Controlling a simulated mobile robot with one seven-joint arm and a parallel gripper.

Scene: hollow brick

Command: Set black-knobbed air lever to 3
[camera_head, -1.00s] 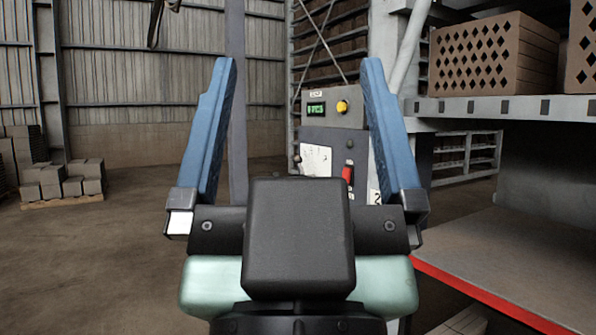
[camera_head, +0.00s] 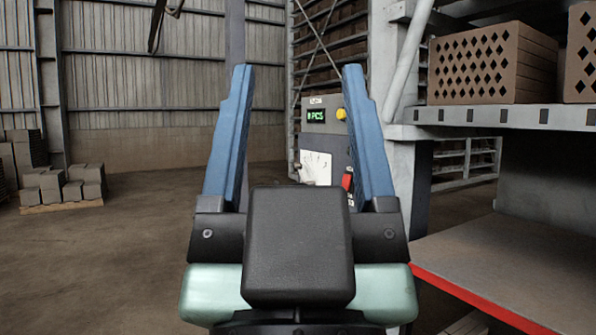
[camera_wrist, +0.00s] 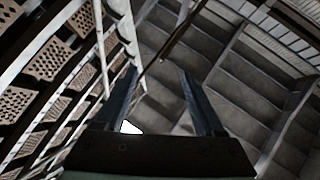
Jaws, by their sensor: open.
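My gripper (camera_head: 297,80) is open and empty, its two blue fingers pointing up in the middle of the head view. Behind it stands a grey control panel (camera_head: 327,146) with a green display reading PCS, a yellow button (camera_head: 341,114) and a red handle or switch (camera_head: 347,180). The right finger covers part of the panel. I cannot make out a black-knobbed lever or its number scale in the head view. In the wrist view the gripper's fingers (camera_wrist: 160,85) are apart, pointing up toward the roof, with no panel in sight.
At the right is a metal rack with a perforated brick (camera_head: 492,65) on its upper shelf (camera_head: 480,112). A lower shelf with a red edge (camera_head: 490,303) juts toward me. Stacked blocks (camera_head: 62,186) stand on a pallet at the left. The floor between is clear.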

